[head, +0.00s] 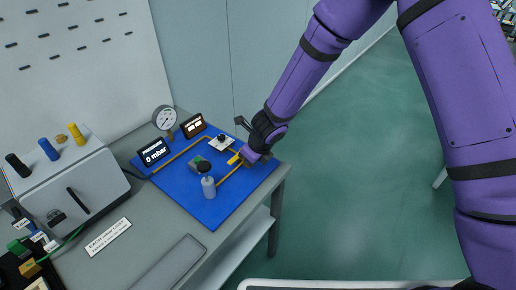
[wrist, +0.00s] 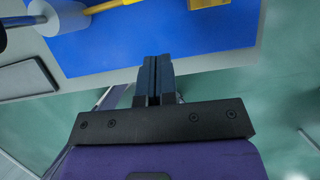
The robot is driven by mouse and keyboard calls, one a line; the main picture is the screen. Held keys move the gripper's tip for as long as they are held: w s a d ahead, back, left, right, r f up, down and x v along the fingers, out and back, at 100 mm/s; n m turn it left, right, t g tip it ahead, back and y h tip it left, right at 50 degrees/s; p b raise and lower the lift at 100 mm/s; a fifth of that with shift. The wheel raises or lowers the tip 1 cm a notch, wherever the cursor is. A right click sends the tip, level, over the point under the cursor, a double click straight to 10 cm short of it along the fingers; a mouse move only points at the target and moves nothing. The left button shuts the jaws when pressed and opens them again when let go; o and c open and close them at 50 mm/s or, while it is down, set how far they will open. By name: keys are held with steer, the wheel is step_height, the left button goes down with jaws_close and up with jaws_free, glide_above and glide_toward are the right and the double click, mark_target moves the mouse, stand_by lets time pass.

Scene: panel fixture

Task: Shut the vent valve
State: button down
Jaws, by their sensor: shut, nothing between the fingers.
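A blue panel (head: 205,208) lies on the grey table and carries brass-yellow piping (head: 228,187). A yellow part (head: 235,159), perhaps a valve handle, is on the piping just left of my gripper (head: 249,156). A yellow part (wrist: 208,3) also shows at the top of the wrist view. A white plate with a black knob (head: 222,141) sits behind it. I cannot tell which part is the vent valve. My gripper (wrist: 153,80) is shut and empty, its fingers over the panel's near edge, apart from the yellow part in the wrist view. The fingertips are hard to see in the head view.
A gauge (head: 164,117), a "0 mbar" display (head: 154,152) and a second display (head: 193,125) stand behind. A grey box (head: 75,185) is at left. Right is open floor.

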steer(key=v, duration=0.7)
steer(key=shift+r, duration=0.15)
steer(key=s+d+r+n+t+y, duration=0.1)
steer(key=d+r+n+t, duration=0.1)
steer(key=d+r+n, duration=0.75)
steer(key=s+d+r+n+t+y, duration=0.15)
steer(key=r+n, duration=0.35)
steer(key=r, duration=0.9)
steer(key=s+d+r+n+h, duration=0.3)
steer(key=s+d+r+n, duration=0.1)
steer(key=s+d, duration=0.7)
steer(key=s+d+r+n+h, duration=0.3)
steer(key=s+d+n, duration=0.3)
steer(key=s+d, duration=0.5)
steer(key=shift+s+d+r+n+g, duration=0.2)
steer(key=shift+s+r+n+g, duration=0.2)
steer(key=shift+s+r, duration=0.2)
steer(key=shift+w+a, duration=0.1)
steer(key=shift+a, duration=0.05)
